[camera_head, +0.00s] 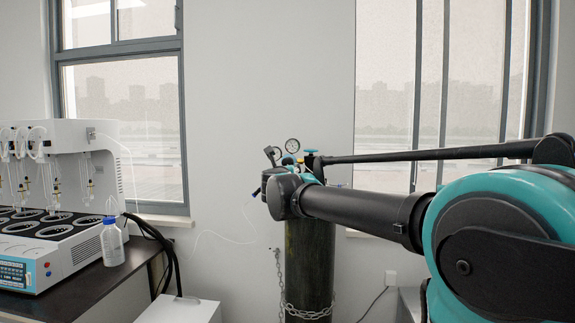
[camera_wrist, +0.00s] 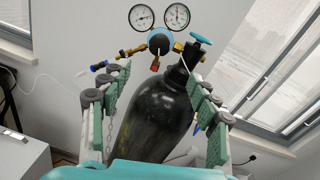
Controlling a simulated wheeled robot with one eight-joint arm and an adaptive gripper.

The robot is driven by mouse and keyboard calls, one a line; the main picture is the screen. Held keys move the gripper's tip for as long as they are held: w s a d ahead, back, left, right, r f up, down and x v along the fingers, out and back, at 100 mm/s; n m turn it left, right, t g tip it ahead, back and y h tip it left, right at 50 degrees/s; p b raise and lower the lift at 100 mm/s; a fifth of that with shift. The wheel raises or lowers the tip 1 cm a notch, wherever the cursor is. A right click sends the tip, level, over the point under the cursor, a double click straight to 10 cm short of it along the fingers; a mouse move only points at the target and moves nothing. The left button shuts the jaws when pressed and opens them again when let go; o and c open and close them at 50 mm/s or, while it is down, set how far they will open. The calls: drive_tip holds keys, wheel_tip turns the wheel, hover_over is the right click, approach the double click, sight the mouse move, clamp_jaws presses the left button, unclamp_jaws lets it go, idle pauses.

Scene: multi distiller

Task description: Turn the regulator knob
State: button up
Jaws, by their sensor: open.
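The pressure regulator (camera_wrist: 160,42) sits at the top of a dark gas cylinder (camera_wrist: 150,120) in the wrist view. It has a round blue front, brass fittings and two dial gauges (camera_wrist: 142,16) above it. My gripper (camera_wrist: 156,66) is open, with green-padded fingers on either side of the cylinder's upper part, below the regulator in the picture. No contact with the knob shows. In the head view my arm hides much of the regulator; one gauge (camera_head: 292,145) shows.
A chain (camera_head: 305,313) wraps the cylinder (camera_head: 310,260) by the wall. On the left, a dark bench (camera_head: 95,285) carries a white distiller (camera_head: 75,150) and a wash bottle (camera_head: 112,243). A white box (camera_head: 180,309) stands low in front. Windows flank the cylinder.

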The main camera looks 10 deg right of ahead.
sight(287, 163)
drive_tip(key=x, duration=1.7)
drive_tip(key=c, duration=1.2)
drive_tip(key=shift+o, duration=0.2)
drive_tip(key=shift+n, duration=0.4)
drive_tip(key=n, duration=0.5)
drive_tip(key=shift+a, duration=0.1)
drive_tip(key=n, duration=0.6)
drive_tip(key=shift+n+g, duration=0.3)
